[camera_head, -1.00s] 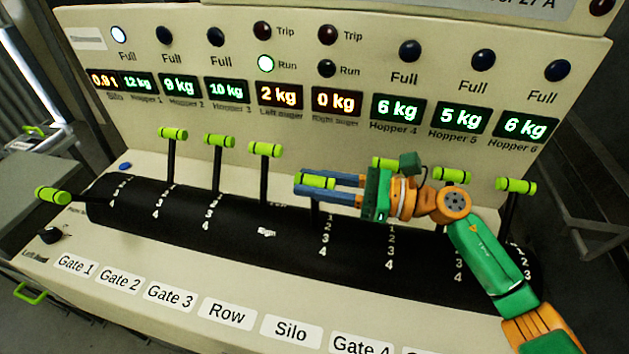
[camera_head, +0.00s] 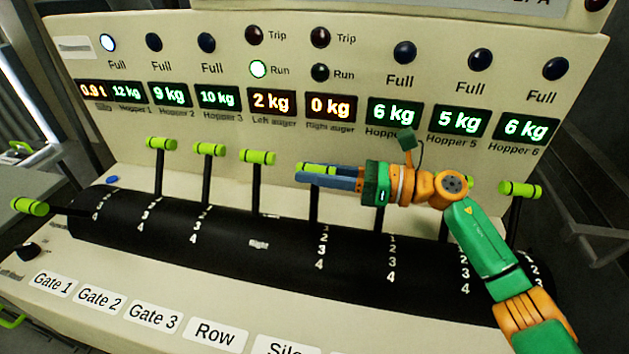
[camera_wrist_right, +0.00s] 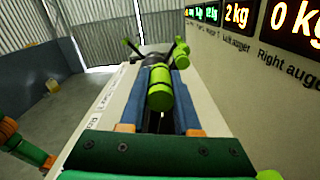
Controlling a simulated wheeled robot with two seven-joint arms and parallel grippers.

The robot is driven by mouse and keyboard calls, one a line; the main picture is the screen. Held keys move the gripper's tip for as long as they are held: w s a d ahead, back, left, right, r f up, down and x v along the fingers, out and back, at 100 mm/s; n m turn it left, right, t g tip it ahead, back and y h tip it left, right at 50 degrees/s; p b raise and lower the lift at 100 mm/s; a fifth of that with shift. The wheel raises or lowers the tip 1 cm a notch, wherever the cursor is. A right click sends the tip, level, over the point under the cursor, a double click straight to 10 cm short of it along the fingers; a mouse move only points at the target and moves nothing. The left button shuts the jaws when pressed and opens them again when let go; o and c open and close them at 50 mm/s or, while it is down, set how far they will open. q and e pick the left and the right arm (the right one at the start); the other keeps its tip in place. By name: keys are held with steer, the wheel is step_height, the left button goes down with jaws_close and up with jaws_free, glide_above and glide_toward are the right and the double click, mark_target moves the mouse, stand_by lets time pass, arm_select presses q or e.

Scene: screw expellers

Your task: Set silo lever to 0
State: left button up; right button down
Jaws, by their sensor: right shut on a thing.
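The silo lever (camera_head: 314,205) is the fifth from the left, above the Silo label (camera_head: 285,347), which is cut off at the bottom edge. It stands nearly upright, and its lime-green handle (camera_head: 316,168) is between the blue fingers of my right gripper (camera_head: 325,172). In the right wrist view the handle (camera_wrist_right: 160,90) lies lengthwise between the two fingers, and the gripper is shut on it. The scale 1 to 4 (camera_head: 321,250) runs down the black drum in front of this lever. My left gripper is not in view.
The row lever (camera_head: 257,180) stands upright just left of my gripper, with the gate 3 lever (camera_head: 207,175) beyond it. The gate 1 lever (camera_head: 30,206) is tipped low at far left. My right arm partly covers the levers on the right. The display panel (camera_head: 350,70) rises close behind.

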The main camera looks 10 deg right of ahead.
steer(key=c, duration=0.6)
jaws_free()
steer(key=shift+s+a, duration=0.1)
steer(key=b+v, duration=0.3)
steer(key=v, duration=0.4)
steer(key=shift+r+b, duration=0.1)
steer(key=shift+b, duration=0.2)
